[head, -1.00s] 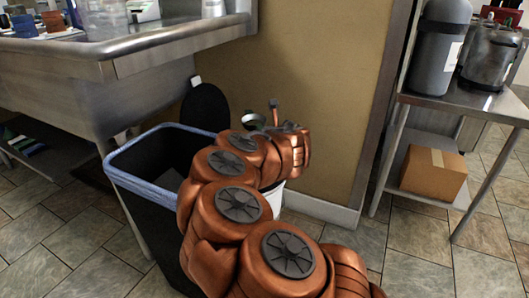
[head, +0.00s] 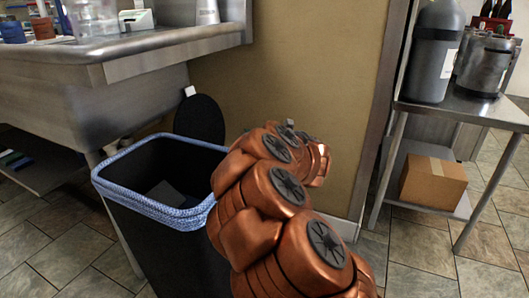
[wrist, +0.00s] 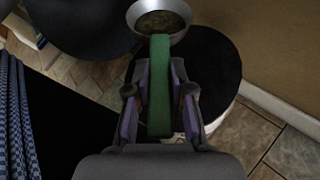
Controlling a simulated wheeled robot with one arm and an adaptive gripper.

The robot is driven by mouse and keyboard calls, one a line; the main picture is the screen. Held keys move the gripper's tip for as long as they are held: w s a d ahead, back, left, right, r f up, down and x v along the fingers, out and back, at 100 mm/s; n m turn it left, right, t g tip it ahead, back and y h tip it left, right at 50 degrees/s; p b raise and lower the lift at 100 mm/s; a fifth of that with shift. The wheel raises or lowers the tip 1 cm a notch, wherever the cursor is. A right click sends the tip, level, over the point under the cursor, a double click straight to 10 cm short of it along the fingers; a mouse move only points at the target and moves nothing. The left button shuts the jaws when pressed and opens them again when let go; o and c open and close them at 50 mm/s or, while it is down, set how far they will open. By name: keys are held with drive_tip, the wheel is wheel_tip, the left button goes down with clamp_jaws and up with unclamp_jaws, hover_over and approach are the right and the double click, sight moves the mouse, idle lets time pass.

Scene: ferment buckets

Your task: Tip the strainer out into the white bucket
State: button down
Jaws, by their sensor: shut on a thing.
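My gripper (wrist: 160,98) is shut on the green handle (wrist: 160,85) of the strainer in the wrist view. The strainer's metal bowl (wrist: 137,14) is ahead of the fingers, with dark greenish-brown matter (wrist: 161,24) in it. Beneath, to the right, is a round black area with a pale side along its lower right edge, which looks like the white bucket (wrist: 224,112). The bowl overlaps this black area's upper left edge. In the head view my arm hides the strainer and the white bucket.
A dark bin with a blue woven rim (head: 185,217) stands left of my arm; its rim also shows in the wrist view (wrist: 14,120). A steel counter (head: 140,65) is at the left. A steel shelf table (head: 465,108) with a cardboard box (head: 433,182) stands right.

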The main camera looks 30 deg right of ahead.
drive_tip(key=m+y, duration=0.1)
drive_tip(key=m+t, duration=0.1)
drive_tip(key=m, duration=0.1)
drive_tip(key=shift+s+d+f+y, duration=0.1)
drive_tip(key=shift+d+f+y, duration=0.05)
drive_tip(key=shift+d+y, duration=0.25)
drive_tip(key=shift+f+m+t+y, duration=0.2)
drive_tip(key=shift+m+t+y, duration=0.15)
drive_tip(key=shift+m, duration=0.55)
drive_tip(key=shift+r+m+p, duration=0.2)
drive_tip(key=shift+m+p, duration=0.1)
drive_tip(key=shift+p, duration=0.3)
wheel_tip(320, 180, down, 3)
drive_tip(key=m+t+p, duration=0.2)
drive_tip(key=m+p, duration=0.2)
drive_tip(key=m, duration=0.1)
drive_tip(key=m+t+h+p, duration=0.1)
drive_tip(key=m+t+p, duration=0.1)
drive_tip(key=m+p, duration=0.2)
drive_tip(key=m+t+p, duration=0.2)
drive_tip(key=m+p, duration=0.2)
drive_tip(key=m, duration=0.4)
drive_tip(key=shift+a+r, duration=0.15)
